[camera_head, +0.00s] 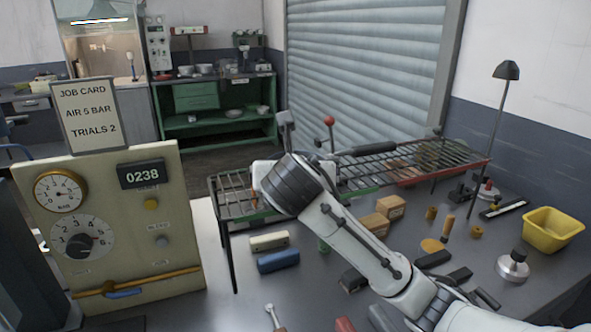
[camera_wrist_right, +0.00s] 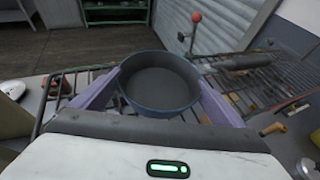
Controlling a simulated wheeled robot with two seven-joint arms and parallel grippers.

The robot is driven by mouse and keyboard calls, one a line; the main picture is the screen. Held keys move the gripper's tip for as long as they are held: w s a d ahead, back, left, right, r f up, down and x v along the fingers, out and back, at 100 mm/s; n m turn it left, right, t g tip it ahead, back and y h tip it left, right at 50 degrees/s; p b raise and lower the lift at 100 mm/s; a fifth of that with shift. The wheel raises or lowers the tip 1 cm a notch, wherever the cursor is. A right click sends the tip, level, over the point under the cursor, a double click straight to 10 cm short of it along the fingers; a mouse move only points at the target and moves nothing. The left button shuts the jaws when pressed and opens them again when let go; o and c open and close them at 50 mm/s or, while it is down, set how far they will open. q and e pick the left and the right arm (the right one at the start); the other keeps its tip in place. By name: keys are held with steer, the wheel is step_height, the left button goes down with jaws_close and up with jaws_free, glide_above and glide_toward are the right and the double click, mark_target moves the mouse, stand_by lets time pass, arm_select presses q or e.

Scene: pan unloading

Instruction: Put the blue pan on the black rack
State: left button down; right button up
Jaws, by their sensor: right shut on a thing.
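The blue pan (camera_wrist_right: 160,88) is round, dark and empty. In the right wrist view it sits between the two purple fingers of my right gripper (camera_wrist_right: 160,73), which is shut on it. In the head view my right arm reaches up from the lower right, and its wrist hides the pan and fingers. The black wire rack (camera_head: 455,158) stands on the table behind the wrist; it also shows in the wrist view (camera_wrist_right: 57,84) on both sides of the pan. The pan is over the rack's left part; I cannot tell whether it touches the wires. My left gripper is not in view.
A red-knobbed lever (camera_head: 329,121) rises behind the rack, and a dark cylinder (camera_head: 375,149) lies near it. A gauge panel (camera_head: 105,235) stands at the left. Wooden blocks (camera_head: 390,206), a blue block (camera_head: 278,261) and a yellow bin (camera_head: 552,230) are on the table.

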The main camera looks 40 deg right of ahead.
stand_by(0.3)
steer(key=o, duration=1)
steer(key=shift+f, duration=0.15)
steer(key=shift+s+a+r, duration=0.1)
steer(key=shift+r, duration=0.1)
steer(key=v, duration=0.8)
steer(key=shift+a, duration=0.35)
steer(key=shift+d+v, duration=0.25)
steer(key=shift+v, duration=1.4)
steer(key=shift+s, duration=0.2)
